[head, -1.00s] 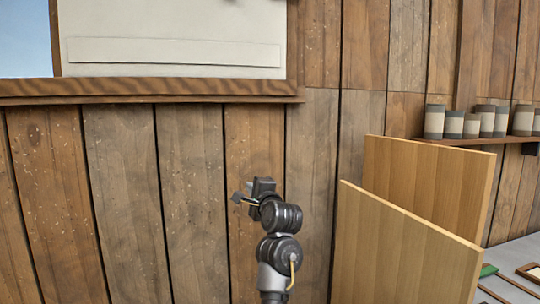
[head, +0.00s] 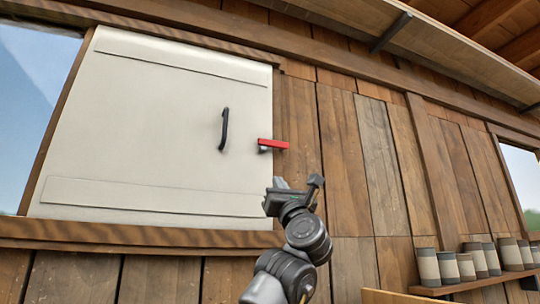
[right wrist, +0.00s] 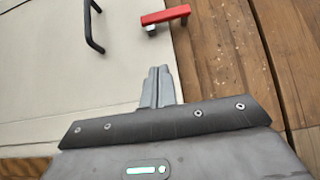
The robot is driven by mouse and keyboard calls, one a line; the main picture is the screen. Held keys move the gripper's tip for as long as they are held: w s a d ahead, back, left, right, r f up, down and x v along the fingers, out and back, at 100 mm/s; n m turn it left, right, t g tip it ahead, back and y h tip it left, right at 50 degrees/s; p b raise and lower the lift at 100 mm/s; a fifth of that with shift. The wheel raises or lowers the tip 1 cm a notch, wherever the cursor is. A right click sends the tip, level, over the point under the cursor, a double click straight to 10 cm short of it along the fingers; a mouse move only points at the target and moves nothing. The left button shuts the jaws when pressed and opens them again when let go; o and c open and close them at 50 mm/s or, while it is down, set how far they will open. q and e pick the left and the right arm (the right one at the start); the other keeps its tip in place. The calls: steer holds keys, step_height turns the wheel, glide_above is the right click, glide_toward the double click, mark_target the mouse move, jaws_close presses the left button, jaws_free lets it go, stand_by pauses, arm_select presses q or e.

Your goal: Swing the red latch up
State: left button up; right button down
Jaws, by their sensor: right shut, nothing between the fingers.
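The red latch (head: 273,144) lies about level at the right edge of the pale shutter panel (head: 150,140), its free end over the wooden wall. It also shows at the top of the right wrist view (right wrist: 166,15), with a grey pivot block under its left end. My right gripper (head: 294,184) is below the latch and a little to its right, apart from it. In the right wrist view its fingers (right wrist: 158,86) are shut together with nothing between them, pointing up toward the latch. My left gripper is not in view.
A black handle (head: 224,129) stands out from the panel left of the latch. A wooden sill (head: 130,236) runs under the panel. A shelf (head: 470,286) with several canisters is at the lower right. An overhead shelf (head: 440,50) runs along the top right.

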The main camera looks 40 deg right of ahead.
mark_target(272, 146)
steer(key=shift+r, duration=0.1)
steer(key=p+x, duration=0.7)
steer(key=x, duration=0.3)
steer(key=shift+r, duration=0.15)
step_height(272, 146, up, 2)
steer(key=shift+w+d+r+p, duration=0.1)
steer(key=shift+p, duration=1)
steer(key=shift+s+r+p, duration=0.2)
steer(key=shift+r+p, duration=0.25)
steer(key=shift+r, duration=0.25)
steer(key=shift+w+f, duration=0.1)
steer(key=shift+w, duration=0.05)
steer(key=shift+m+h, duration=0.4)
steer(key=shift+m, duration=0.1)
